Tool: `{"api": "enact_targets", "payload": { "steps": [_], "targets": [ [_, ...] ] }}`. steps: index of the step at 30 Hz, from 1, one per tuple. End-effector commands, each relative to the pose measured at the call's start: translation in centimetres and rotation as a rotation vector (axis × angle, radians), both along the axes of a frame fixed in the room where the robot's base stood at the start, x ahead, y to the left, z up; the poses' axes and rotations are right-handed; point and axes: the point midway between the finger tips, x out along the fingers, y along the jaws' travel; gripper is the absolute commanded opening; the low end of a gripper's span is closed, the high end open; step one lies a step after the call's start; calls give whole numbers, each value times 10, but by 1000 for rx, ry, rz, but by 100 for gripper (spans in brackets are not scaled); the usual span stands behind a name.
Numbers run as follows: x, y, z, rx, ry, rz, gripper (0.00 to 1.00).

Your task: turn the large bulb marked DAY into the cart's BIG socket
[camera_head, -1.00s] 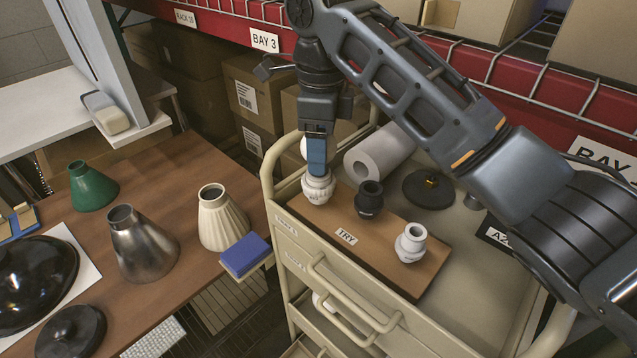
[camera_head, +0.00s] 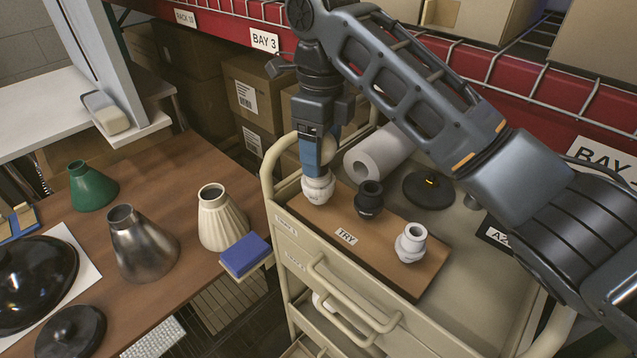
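My gripper (camera_head: 318,172) points down over the left white socket (camera_head: 317,191) on the cart's brown board. Its blue fingers reach the socket's top, and I cannot see a gap between them. No large bulb shows clearly now; the fingers hide whatever is between them, and no DAY mark can be read. A black socket (camera_head: 369,199) stands in the middle of the board (camera_head: 385,270), and another white socket (camera_head: 410,243) stands at the right. No BIG label is readable. The board bears a TRY label (camera_head: 346,236).
A grey-white roll (camera_head: 380,152) and a black disc (camera_head: 428,190) lie behind the board on the cart. A cart handle (camera_head: 267,165) rises close to my gripper's left. Several lampshades, including a cream one (camera_head: 222,218), stand on the brown table. A red shelf beam (camera_head: 400,60) runs behind.

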Motion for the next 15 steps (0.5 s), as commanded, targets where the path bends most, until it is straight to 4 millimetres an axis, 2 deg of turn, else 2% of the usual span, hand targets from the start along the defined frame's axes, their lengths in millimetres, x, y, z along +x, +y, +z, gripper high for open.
{"api": "enact_targets", "payload": {
  "steps": [1, 4, 11, 15],
  "targets": [
    [0, 0, 0, 1, -1, 0, 73],
    [0, 0, 1, 2, -3, 1, 81],
    [1, 1, 2, 4, -5, 11, 81],
    [1, 1, 2, 4, -4, 125, 81]
  ]
}}
